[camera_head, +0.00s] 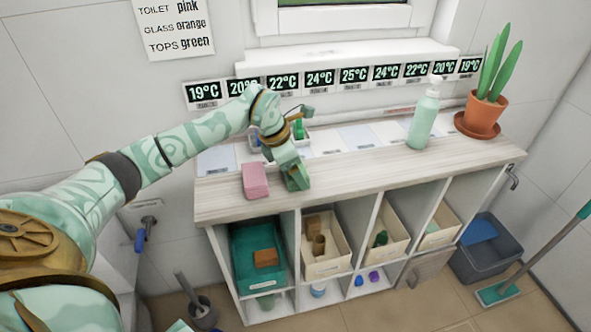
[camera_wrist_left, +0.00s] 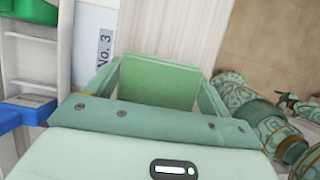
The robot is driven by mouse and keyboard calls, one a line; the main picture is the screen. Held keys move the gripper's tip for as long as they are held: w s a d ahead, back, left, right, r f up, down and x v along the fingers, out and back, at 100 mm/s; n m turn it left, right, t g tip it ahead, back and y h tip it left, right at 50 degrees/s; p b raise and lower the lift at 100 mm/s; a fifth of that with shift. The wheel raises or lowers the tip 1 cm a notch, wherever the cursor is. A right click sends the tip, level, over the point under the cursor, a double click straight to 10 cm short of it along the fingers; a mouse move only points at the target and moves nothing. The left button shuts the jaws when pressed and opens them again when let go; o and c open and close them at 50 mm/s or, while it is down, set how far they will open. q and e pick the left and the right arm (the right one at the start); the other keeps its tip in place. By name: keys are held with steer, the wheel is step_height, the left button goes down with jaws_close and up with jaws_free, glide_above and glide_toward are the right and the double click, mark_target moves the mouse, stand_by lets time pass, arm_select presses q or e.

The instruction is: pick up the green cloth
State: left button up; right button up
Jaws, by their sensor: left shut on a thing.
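The green cloth (camera_wrist_left: 158,84) is a folded block between the two fingers of my left gripper (camera_wrist_left: 156,90) in the left wrist view. The gripper is shut on it. In the head view my left gripper (camera_head: 294,176) points down over the front part of the wooden counter, just right of the pink cloth (camera_head: 255,181). The green cloth is largely hidden by the fingers there, and I cannot tell whether it touches the counter.
A small tray with a green item (camera_head: 299,129) stands behind my left gripper. A pump bottle (camera_head: 424,118) and a potted plant (camera_head: 481,115) stand on the right of the counter (camera_head: 370,165). The counter's middle front is clear.

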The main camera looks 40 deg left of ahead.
mark_target(302, 165)
arm_select(q)
steer(key=shift+r, duration=0.55)
step_height(302, 165, up, 3)
steer(key=shift+p, duration=0.7)
steer(key=s+r+p, duration=0.1)
steer(key=r, duration=0.1)
steer(key=s+d+r, duration=0.1)
steer(key=s+r, duration=0.1)
steer(key=shift+s+r+p, duration=0.15)
steer(key=shift+s+p, duration=0.15)
steer(key=shift+p, duration=0.05)
steer(key=s+d+r, duration=0.2)
steer(key=s, duration=0.2)
steer(key=s+d+r+p, duration=0.1)
steer(key=s+r, duration=0.1)
steer(key=s, duration=0.3)
steer(key=shift+s+d+r, duration=0.3)
steer(key=shift+d, duration=0.05)
arm_select(e)
steer(key=r, duration=0.2)
steer(key=w+r, duration=0.1)
steer(key=r, duration=0.1)
steer(key=shift+w+r, duration=0.15)
steer(key=shift+w, duration=0.05)
arm_select(q)
steer(key=shift+o, duration=0.4)
